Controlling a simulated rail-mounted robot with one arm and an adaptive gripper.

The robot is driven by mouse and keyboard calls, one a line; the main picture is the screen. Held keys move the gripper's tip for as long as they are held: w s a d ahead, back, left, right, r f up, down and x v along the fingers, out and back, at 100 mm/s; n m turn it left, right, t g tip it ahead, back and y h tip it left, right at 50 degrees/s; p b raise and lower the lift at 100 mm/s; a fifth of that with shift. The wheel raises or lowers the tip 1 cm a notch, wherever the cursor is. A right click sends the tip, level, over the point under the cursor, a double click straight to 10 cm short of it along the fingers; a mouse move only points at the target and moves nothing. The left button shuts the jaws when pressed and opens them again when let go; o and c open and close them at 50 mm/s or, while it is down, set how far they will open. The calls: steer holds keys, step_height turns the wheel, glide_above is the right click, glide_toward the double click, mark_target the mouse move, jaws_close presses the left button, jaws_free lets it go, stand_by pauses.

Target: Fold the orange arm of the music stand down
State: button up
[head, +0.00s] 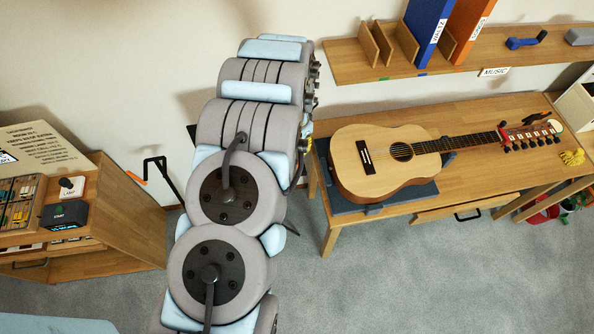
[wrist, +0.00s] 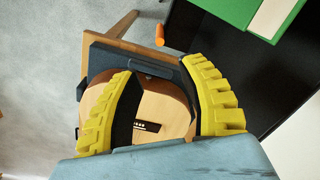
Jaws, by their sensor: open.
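In the wrist view, a short orange piece (wrist: 160,35), which looks like the tip of the stand's orange arm, sticks out by the left edge of a black panel (wrist: 255,75). The panel appears to be the music stand's desk. My gripper (wrist: 158,69) is open, its yellow fingers apart with nothing held between them. The orange piece lies beyond the fingertips, apart from them. In the head view, a small orange piece (head: 137,178) shows at a black bent bar (head: 156,163) left of my arm. My arm hides most of the stand there, and my gripper is largely hidden.
A guitar (head: 375,163) lies on a dark mat on the wooden bench (head: 470,110); it also shows between my fingers in the wrist view (wrist: 165,112). A green book (wrist: 272,15) lies against the black panel. A wooden cabinet (head: 130,215) stands left; a shelf (head: 350,65) hangs above the bench.

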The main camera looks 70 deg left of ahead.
step_height(320, 180, down, 16)
steer(key=b, duration=0.7)
steer(key=shift+f, duration=0.25)
jaws_close()
